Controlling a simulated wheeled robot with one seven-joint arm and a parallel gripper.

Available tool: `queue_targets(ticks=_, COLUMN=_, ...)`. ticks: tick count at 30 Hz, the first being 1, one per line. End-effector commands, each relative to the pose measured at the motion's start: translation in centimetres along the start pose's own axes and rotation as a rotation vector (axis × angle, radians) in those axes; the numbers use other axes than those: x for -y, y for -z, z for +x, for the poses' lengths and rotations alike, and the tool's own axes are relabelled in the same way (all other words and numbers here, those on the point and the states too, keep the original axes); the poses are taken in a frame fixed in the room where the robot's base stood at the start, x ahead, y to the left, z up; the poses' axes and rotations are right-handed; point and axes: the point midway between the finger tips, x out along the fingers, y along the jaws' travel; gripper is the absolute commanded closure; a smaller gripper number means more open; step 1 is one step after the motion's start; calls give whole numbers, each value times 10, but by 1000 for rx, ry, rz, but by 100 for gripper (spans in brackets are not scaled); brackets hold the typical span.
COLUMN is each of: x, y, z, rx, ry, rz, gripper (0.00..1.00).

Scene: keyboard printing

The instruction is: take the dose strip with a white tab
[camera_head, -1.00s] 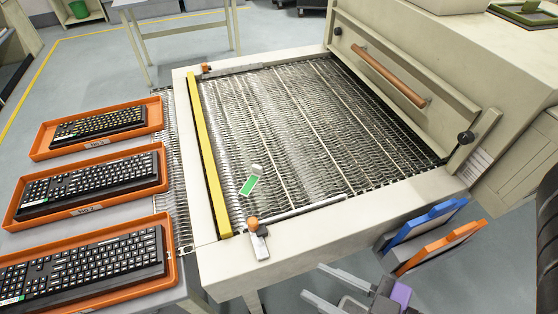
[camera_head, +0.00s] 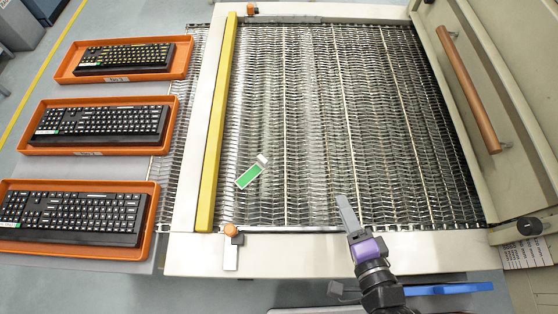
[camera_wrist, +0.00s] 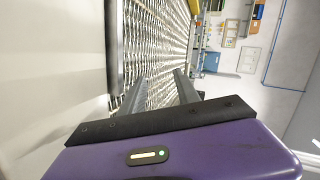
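The dose strip (camera_head: 248,176) is a small green card with a white edge and a white tab (camera_head: 262,160) at its upper right end. It lies tilted on the wire mesh belt, left of the belt's middle. My gripper (camera_head: 342,198) is over the front edge of the belt, to the right of and nearer than the strip, and apart from it. In the wrist view its two grey fingers (camera_wrist: 160,77) stand apart with nothing between them. I cannot make out the strip in the wrist view.
A yellow bar (camera_head: 217,125) borders the mesh belt (camera_head: 330,120) on the left. An orange knob (camera_head: 231,230) sits on the front frame. Three orange trays (camera_head: 165,72) with keyboards stand at left. A machine housing with a copper-coloured handle (camera_head: 468,88) rises at right.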

Motion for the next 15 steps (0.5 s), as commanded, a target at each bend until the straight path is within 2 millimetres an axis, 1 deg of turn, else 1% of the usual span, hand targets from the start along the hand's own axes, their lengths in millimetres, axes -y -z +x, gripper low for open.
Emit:
queue_targets(ticks=1, x=9, y=-3, z=19, rx=27, ry=11, rz=97, gripper=62)
queue_targets(ticks=3, x=18, y=-9, z=43, rx=73, ry=13, rz=243, gripper=62)
queue_targets(ticks=5, x=27, y=-16, z=63, rx=117, ry=10, rz=373, gripper=62)
queue_targets(ticks=7, x=38, y=-26, z=85, rx=179, ry=-8, rz=549, gripper=62)
queue_targets(ticks=9, x=43, y=-39, z=100, rx=241, ry=-51, rz=737, gripper=62)
queue_targets(ticks=12, x=45, y=-58, z=112, rx=318, ry=-137, rz=996, gripper=62)
queue_targets(ticks=15, x=48, y=-75, z=119, rx=377, ry=-230, rz=1221, gripper=62)
